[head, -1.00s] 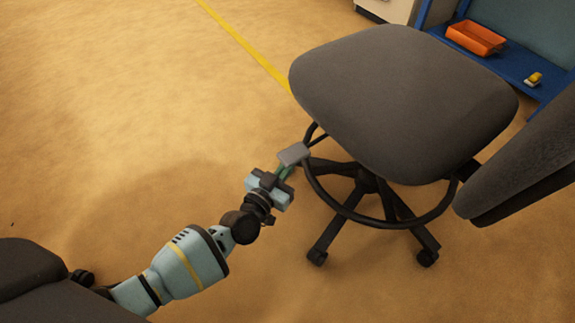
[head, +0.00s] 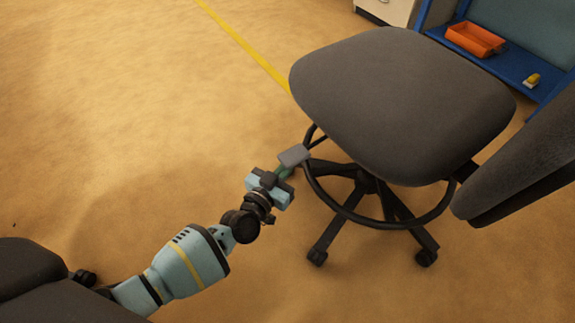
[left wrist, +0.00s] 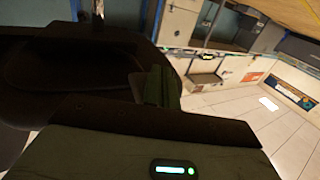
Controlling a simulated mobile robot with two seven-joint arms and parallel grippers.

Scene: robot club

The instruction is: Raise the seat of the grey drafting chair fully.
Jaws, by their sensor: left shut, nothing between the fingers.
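The grey drafting chair has a dark grey seat (head: 400,105) on a black base with a foot ring (head: 385,222). A small light grey paddle (head: 294,155) shows at the seat's left side; it looks like the chair's lever, but its stem is hidden. My left gripper (head: 284,170), with green fingers, is shut and empty right at the paddle's underside. I cannot tell whether they touch. In the left wrist view the green fingers (left wrist: 155,87) reach up to a dark shape. My right gripper is not in view.
The chair's backrest (head: 525,160) is at the right. A blue shelf (head: 510,65) behind holds an orange bin (head: 475,38) and a small yellow item (head: 532,79). A yellow line crosses the floor. The floor at the left is clear.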

